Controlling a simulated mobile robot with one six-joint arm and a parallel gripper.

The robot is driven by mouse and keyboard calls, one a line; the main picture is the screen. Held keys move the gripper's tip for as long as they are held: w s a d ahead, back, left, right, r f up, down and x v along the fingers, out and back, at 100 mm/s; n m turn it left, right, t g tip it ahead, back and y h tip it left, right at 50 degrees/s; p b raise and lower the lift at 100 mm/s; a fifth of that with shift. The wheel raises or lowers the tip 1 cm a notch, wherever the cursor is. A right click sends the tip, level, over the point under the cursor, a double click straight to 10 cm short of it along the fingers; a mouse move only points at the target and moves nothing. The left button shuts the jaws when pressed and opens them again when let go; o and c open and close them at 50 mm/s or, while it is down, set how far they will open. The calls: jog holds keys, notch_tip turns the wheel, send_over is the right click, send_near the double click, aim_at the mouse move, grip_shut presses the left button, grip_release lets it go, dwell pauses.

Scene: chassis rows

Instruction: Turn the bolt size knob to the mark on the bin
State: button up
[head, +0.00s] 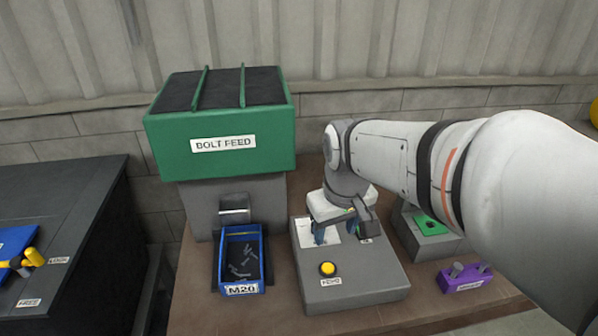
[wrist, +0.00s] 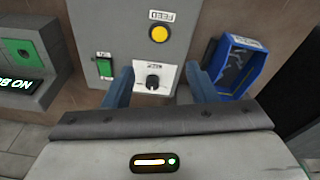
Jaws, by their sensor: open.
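The bolt size knob (wrist: 153,82) is a small dark dial on a white plate on the grey control box (head: 352,289). In the head view my gripper hides the knob; part of the white plate (head: 305,232) shows. My gripper (wrist: 158,82) is open, its two blue fingers apart on either side of the knob and not visibly touching it. My gripper also shows in the head view (head: 326,236) over the box's back part. The dial marks are too small to read. The blue bin (head: 241,287) is marked M20 and holds several grey bolts.
A yellow button (head: 327,269) labelled FEED sits on the box's front part. A green switch (wrist: 105,68) is beside the knob plate. The green bolt feed hopper (head: 222,145) stands behind the bin. A purple block (head: 465,279) is at the right.

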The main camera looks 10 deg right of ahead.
jog(key=w+f+n, duration=0.1)
jog(key=w, duration=0.3)
jog(key=w+f+n+g+b, duration=0.1)
jog(key=w+f+n, duration=0.1)
jog(key=w, duration=0.3)
jog(key=w+f+n+g, duration=0.1)
jog(key=w+f+n, duration=0.1)
jog(key=w, duration=0.3)
jog(key=shift+w+f, duration=0.1)
jog(key=shift+w, duration=0.05)
jog(key=shift+w+f, duration=0.2)
jog(key=shift+f, duration=0.3)
notch_tip(320, 180, down, 7)
jog(key=shift+c, duration=0.2)
